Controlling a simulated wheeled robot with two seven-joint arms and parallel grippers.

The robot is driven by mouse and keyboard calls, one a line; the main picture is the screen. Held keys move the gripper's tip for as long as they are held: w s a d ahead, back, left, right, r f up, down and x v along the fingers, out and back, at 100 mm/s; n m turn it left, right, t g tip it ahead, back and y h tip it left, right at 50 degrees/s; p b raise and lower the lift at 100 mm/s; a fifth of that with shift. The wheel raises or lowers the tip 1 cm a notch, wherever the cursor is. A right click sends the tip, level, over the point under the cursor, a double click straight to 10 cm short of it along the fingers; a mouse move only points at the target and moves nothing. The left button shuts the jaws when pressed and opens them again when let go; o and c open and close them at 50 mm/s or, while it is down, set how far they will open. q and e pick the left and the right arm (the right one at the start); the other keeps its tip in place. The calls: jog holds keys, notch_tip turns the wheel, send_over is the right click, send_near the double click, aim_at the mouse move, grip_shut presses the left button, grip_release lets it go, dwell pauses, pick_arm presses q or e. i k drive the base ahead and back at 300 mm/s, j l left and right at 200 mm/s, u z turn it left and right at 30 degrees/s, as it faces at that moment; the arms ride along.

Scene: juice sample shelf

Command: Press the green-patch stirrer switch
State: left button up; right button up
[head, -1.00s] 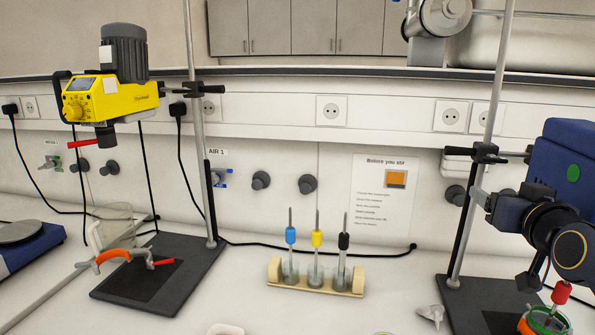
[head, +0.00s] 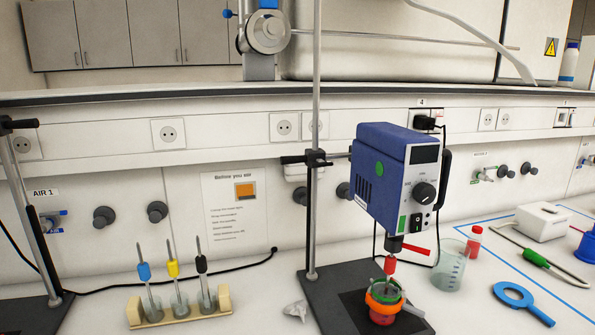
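A green strip (head: 403,222) lies just left of the switch. The switch's position is too small to tell. A red-collared shaft (head: 390,265) goes down from the stirrer into a small vessel with an orange ring (head: 384,297) around it. Neither of my grippers is in view.
A beaker (head: 449,265) and a red-capped bottle (head: 474,243) stand right of the stirrer. A blue ring-shaped tool (head: 520,300) lies in front. A wooden rack (head: 180,310) with three stirring rods stands left. The space before the stirrer's front face looks clear.

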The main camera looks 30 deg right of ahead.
aim_at(416, 218)
jog(key=k+l, duration=0.1)
jog(key=l, duration=0.35)
jog(key=k+l, duration=0.1)
jog(key=l, duration=0.35)
jog(key=k+l, duration=0.1)
jog(key=l, duration=0.4)
jog(key=k+l, duration=0.15)
jog(key=l, duration=0.3)
jog(key=k+l, duration=0.1)
jog(key=l, duration=0.35)
jog(key=k+l+z, duration=0.1)
jog(key=l, duration=0.35)
